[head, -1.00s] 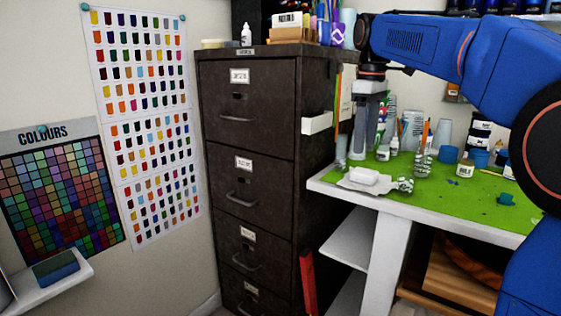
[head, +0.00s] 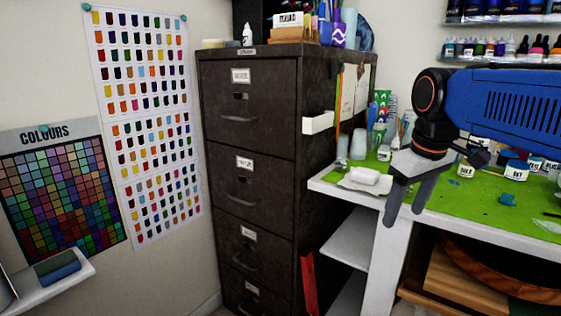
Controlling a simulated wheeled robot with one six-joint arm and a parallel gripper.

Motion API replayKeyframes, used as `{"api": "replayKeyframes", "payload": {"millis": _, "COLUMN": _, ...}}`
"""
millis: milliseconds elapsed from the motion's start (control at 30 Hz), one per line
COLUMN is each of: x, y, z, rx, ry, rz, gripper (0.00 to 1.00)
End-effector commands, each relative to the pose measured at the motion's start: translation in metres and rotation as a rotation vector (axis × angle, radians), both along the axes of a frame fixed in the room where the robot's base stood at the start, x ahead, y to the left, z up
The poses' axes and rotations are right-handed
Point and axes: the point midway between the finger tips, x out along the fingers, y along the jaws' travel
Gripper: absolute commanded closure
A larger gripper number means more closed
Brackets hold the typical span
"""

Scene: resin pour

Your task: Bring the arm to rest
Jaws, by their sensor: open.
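My blue arm (head: 500,103) reaches in from the right edge of the head view. My gripper (head: 404,217) hangs from its dark wrist with the fingers pointing down. The two grey fingers are apart with nothing between them. They show in front of the front edge of the white table (head: 360,197), overlapping its edge and leg in the picture. The arm hides part of the table's back and the items there.
A green mat (head: 450,197) covers the table, with a white block (head: 365,176), cups (head: 359,143) and several jars (head: 513,168) on it. A dark filing cabinet (head: 270,138) stands left of the table. Bottle shelves (head: 495,58) hang above the arm.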

Motion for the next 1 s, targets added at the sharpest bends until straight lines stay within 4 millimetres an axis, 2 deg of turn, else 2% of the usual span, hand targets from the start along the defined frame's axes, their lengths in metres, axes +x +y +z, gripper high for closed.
{"api": "replayKeyframes", "payload": {"millis": 33, "x": -0.016, "y": -0.003, "z": -0.012, "rx": 0.007, "ry": -0.014, "rz": -0.031, "gripper": 0.39}}
{"api": "replayKeyframes", "payload": {"millis": 300, "x": -0.084, "y": -0.013, "z": -0.085, "rx": 0.056, "ry": -0.096, "rz": -0.214, "gripper": 0.39}}
{"api": "replayKeyframes", "payload": {"millis": 500, "x": -0.125, "y": -0.019, "z": -0.14, "rx": 0.094, "ry": -0.149, "rz": -0.333, "gripper": 0.39}}
{"api": "replayKeyframes", "payload": {"millis": 600, "x": -0.139, "y": -0.02, "z": -0.16, "rx": 0.109, "ry": -0.168, "rz": -0.373, "gripper": 0.39}}
{"api": "replayKeyframes", "payload": {"millis": 767, "x": -0.149, "y": -0.021, "z": -0.175, "rx": 0.121, "ry": -0.182, "rz": -0.405, "gripper": 0.39}}
{"api": "replayKeyframes", "payload": {"millis": 1000, "x": -0.149, "y": -0.021, "z": -0.177, "rx": 0.123, "ry": -0.184, "rz": -0.41, "gripper": 0.39}}
